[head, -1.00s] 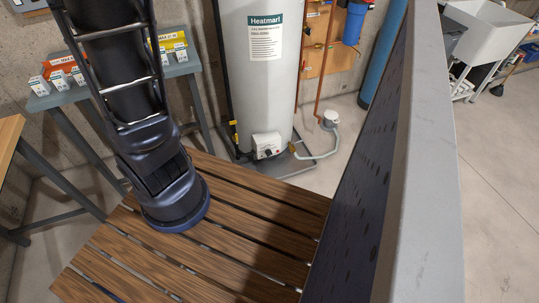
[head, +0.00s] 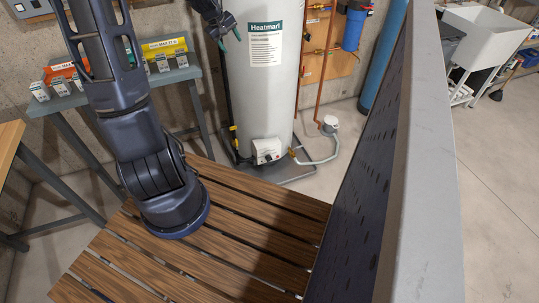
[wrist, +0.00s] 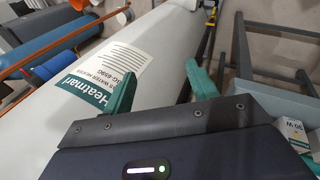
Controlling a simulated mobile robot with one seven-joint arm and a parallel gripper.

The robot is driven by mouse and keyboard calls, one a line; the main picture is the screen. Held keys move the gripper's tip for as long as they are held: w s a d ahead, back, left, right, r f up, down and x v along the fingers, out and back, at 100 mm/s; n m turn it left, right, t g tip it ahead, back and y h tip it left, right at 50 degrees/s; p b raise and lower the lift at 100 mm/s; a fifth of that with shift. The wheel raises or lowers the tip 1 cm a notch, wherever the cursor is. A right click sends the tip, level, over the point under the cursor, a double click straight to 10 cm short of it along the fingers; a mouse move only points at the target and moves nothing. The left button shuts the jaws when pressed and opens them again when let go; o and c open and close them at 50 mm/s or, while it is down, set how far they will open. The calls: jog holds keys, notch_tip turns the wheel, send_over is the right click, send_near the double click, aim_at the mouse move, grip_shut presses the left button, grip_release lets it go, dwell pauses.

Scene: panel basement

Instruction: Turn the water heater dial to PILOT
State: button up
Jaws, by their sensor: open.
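The water heater (head: 268,95) is a tall pale grey tank with a Heatmarl label. Its white control box (head: 266,149) sits low on the tank's front. A small dark dial (head: 268,157) shows on that box, but its setting is too small to read. My gripper (head: 229,40) is at the top of the head view, beside the tank's left edge and well above the control box. In the wrist view its teal fingers (wrist: 162,90) are apart with nothing between them. The tank (wrist: 60,135) and its label (wrist: 98,80) fill the left of that view; I cannot make out the dial there.
A slatted wooden platform (head: 215,235) lies before the heater. A grey bench (head: 110,92) with small boxes stands at left. A tall grey-topped panel (head: 420,170) closes off the right. Copper pipes (head: 324,70) and a blue filter (head: 354,25) are right of the tank.

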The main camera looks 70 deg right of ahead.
jog(key=s+d+f+g, duration=0.1)
jog(key=s+d+f, duration=0.4)
jog(key=s+d, duration=0.2)
jog(key=s+d+f+g+h, duration=0.1)
jog(key=s+d+f, duration=0.25)
jog(key=f, duration=0.35)
jog(key=s+d+f, duration=0.3)
jog(key=d+f, duration=0.2)
jog(key=f, duration=0.2)
jog(key=m+t+y, duration=0.1)
jog(key=m+t, duration=0.1)
jog(key=t, duration=0.4)
send_near(269, 160)
jog(key=x, duration=0.8)
jog(key=shift+d, duration=0.2)
jog(key=shift+c, duration=0.2)
jog(key=c, duration=0.9)
